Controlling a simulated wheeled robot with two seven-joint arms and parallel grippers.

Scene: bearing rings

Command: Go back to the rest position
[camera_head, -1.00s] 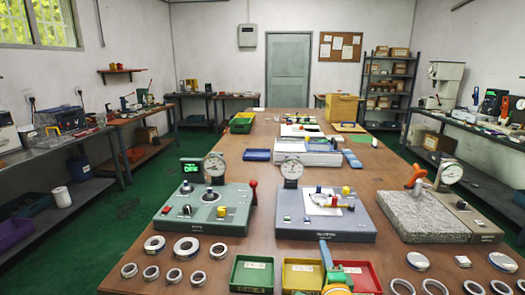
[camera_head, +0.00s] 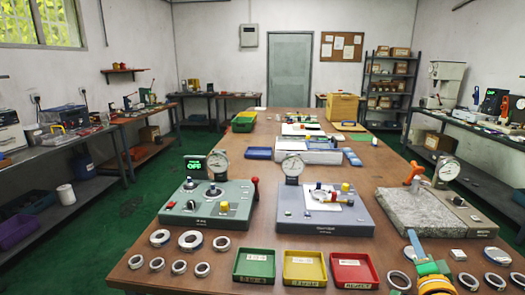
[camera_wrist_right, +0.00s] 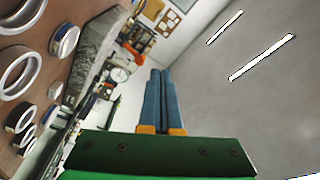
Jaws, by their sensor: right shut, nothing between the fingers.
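My right gripper (camera_head: 412,236) shows at the lower right of the head view. Its blue fingers are together with nothing between them, and its orange and green parts are cut by the bottom edge. It is over the front right of the table, among the bearing rings there. In the right wrist view the closed blue fingers (camera_wrist_right: 160,76) extend beyond the green gripper body (camera_wrist_right: 150,158), with nothing held. My left gripper is not in view.
The brown table (camera_head: 290,240) carries a green tray (camera_head: 254,282), a yellow tray (camera_head: 304,282) and a red tray (camera_head: 353,286). Several rings lie at left (camera_head: 190,240) and right (camera_head: 497,256). Behind stand a green gauge station (camera_head: 225,225), a blue-grey station (camera_head: 330,230) and a granite block (camera_head: 425,225).

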